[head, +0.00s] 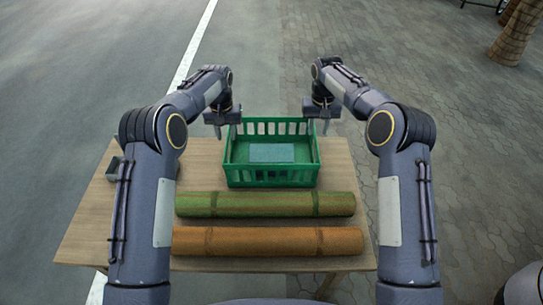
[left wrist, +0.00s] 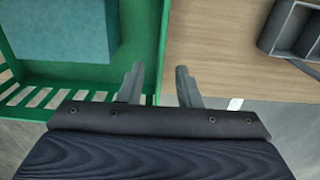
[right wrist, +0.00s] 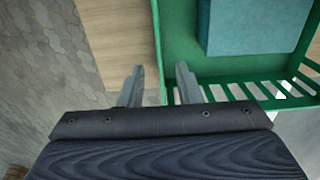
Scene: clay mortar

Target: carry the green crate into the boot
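The green crate (head: 270,182) stands upright on a wooden table, with a flat teal block (head: 272,152) inside it. My left gripper (head: 220,130) is at the crate's left side. In the left wrist view its fingers (left wrist: 158,85) are apart, one on each side of the crate's side wall. My right gripper (head: 324,126) is at the crate's right side. In the right wrist view its fingers (right wrist: 160,85) are apart, also astride the side wall. I cannot tell whether any finger touches the wall. No boot is seen in these views.
A green roll (head: 265,204) and an orange-brown roll (head: 267,241) lie on the table (head: 85,235) in front of the crate. A small grey tray (left wrist: 290,30) is at the table's left. A trunk (head: 518,35) stands far right. Open pavement lies beyond the table.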

